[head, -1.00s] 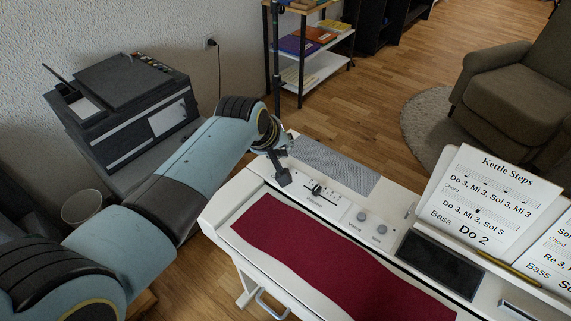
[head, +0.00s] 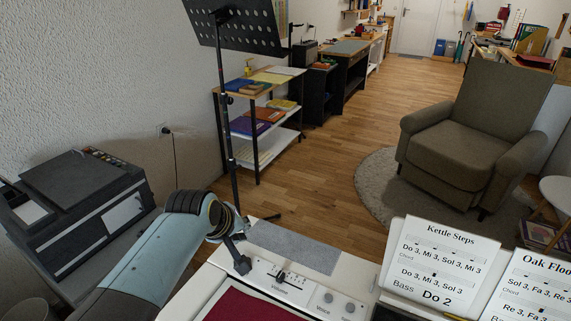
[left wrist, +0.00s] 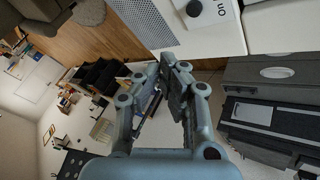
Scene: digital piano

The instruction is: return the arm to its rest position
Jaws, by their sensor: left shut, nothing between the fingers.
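My left arm reaches in from the lower left in the head view. Its left gripper (head: 242,264) is shut and empty, above the left end of the white digital piano (head: 210,283), just left of the Volume slider (head: 287,279). In the left wrist view the gripper's fingers (left wrist: 168,66) are together with nothing held. I cannot tell the exact gap between the fingertips and the piano top. My right gripper is in neither view.
A dark printer (head: 85,205) stands left of the arm. A black music stand (head: 231,130) rises behind the gripper. Sheet cards (head: 437,265) stand on the piano at right. Open floor and an armchair (head: 475,130) lie beyond.

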